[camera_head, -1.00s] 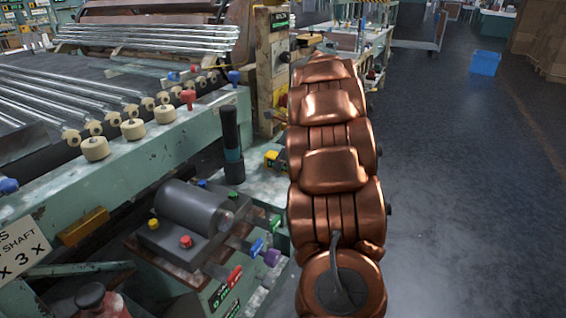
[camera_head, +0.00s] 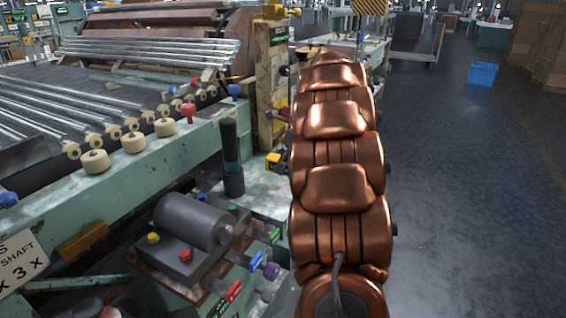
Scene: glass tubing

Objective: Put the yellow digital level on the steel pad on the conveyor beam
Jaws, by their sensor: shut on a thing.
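A small yellow and dark object (camera_head: 273,163) shows at the left edge of my copper arm, partly hidden by it. It may be the yellow digital level, but it is too small and covered to be sure. My gripper is hidden behind my arm links, so I cannot see its jaws or what they hold. The pale green conveyor beam (camera_head: 125,168) runs from the lower left toward the middle. I cannot make out a steel pad on it.
Cream rollers (camera_head: 95,161) and glass tubes (camera_head: 120,52) line the conveyor. A grey motor (camera_head: 193,220) and a dark upright cylinder (camera_head: 232,160) stand left of my arm. A blue bin (camera_head: 482,73) sits on the open floor at right.

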